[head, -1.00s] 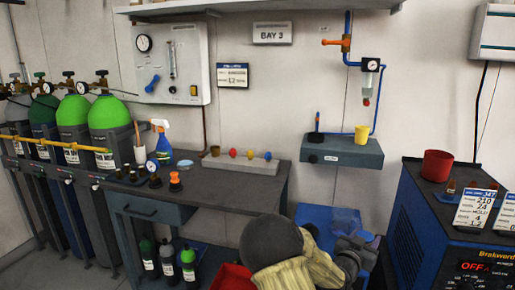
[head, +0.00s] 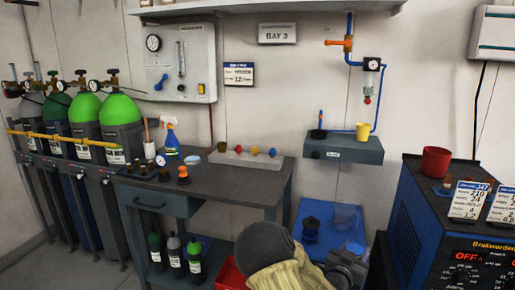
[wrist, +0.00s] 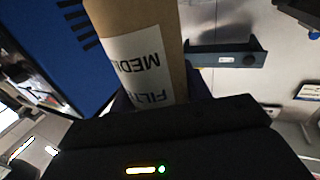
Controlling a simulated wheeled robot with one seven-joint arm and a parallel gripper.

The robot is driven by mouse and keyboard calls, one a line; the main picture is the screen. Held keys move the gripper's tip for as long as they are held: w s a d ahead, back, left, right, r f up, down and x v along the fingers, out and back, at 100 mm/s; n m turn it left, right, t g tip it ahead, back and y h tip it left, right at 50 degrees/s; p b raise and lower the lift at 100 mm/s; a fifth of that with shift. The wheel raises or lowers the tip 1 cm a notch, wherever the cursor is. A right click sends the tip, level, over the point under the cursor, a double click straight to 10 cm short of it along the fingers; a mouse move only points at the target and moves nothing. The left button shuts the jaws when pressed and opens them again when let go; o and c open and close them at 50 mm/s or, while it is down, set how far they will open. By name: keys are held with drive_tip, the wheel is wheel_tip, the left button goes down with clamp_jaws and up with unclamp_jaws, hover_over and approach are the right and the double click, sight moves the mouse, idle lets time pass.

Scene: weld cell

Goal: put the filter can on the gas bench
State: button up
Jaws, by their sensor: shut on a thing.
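The filter can is a brown cardboard-coloured body with a white label reading "FILT" and "MEDI" (wrist: 150,25) in the wrist view. My gripper (wrist: 160,98) is shut on it, and the can stands out past the fingers. In the head view my gripper (head: 347,268) is low at the bottom right of centre, and I cannot make out the can there. The gas bench (head: 232,186) is the dark-topped bench along the wall, left of my gripper.
An orange-topped fitting (head: 183,175), a spray bottle (head: 172,138) and a rack of coloured pieces (head: 245,159) stand on the bench. A red bin (head: 232,273) is below. A blue surface (head: 325,240) and the blue welder (head: 440,220) lie right.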

drive_tip(key=s+a+f+n+t+y, duration=0.1)
drive_tip(key=s+a+f+n+y, duration=0.15)
drive_tip(key=a+f, duration=0.4)
drive_tip(key=s+a+f+n+t+y, duration=0.2)
drive_tip(key=s+a+f+y, duration=0.2)
drive_tip(key=a+f, duration=0.3)
wheel_tip(320, 180, up, 19)
drive_tip(key=s+n+y+p, duration=0.25)
drive_tip(key=y+p, duration=0.25)
drive_tip(key=p, duration=2.2)
drive_tip(key=s+f, duration=0.4)
drive_tip(key=f, duration=0.1)
drive_tip(key=shift+a+f+t, duration=0.3)
drive_tip(key=shift+a+f, duration=0.05)
drive_tip(key=shift+a, duration=0.1)
drive_tip(key=w+r, duration=0.4)
drive_tip(key=r, duration=0.1)
drive_tip(key=shift+w+r, duration=0.25)
drive_tip(key=shift+a, duration=0.1)
